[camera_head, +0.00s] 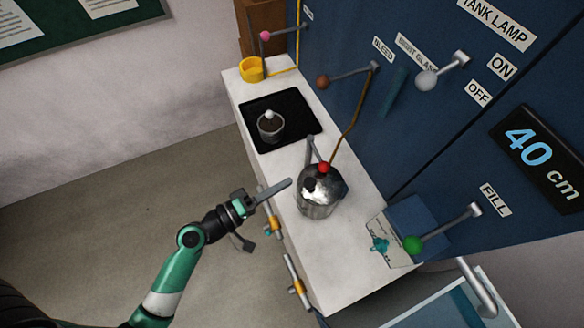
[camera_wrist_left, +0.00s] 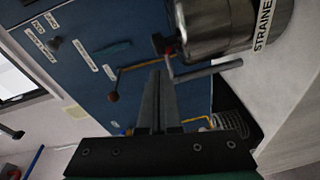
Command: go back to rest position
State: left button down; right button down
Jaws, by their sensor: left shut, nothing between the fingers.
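My left gripper (camera_head: 289,182) reaches in from the lower left over the front edge of the white counter (camera_head: 350,285). It is shut and empty, its fingers pointing right toward a shiny metal strainer pot (camera_head: 318,198) with a red knob on top. In the left wrist view my closed fingers (camera_wrist_left: 158,78) point up the picture. The pot, labelled STRAINER, is close by at the upper right of that view (camera_wrist_left: 215,22). The fingertips look apart from the pot. My right gripper does not show.
Levers with brown (camera_head: 322,82), white (camera_head: 426,81) and green (camera_head: 412,243) knobs stick out from the blue panel. The floor at left is clear.

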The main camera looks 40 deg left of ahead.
pick_arm(q)
jog(key=s, duration=0.2)
jog(key=s+d, duration=0.1)
jog(key=s, duration=0.1)
jog(key=shift+d+r, duration=0.1)
jog(key=shift+r, duration=0.05)
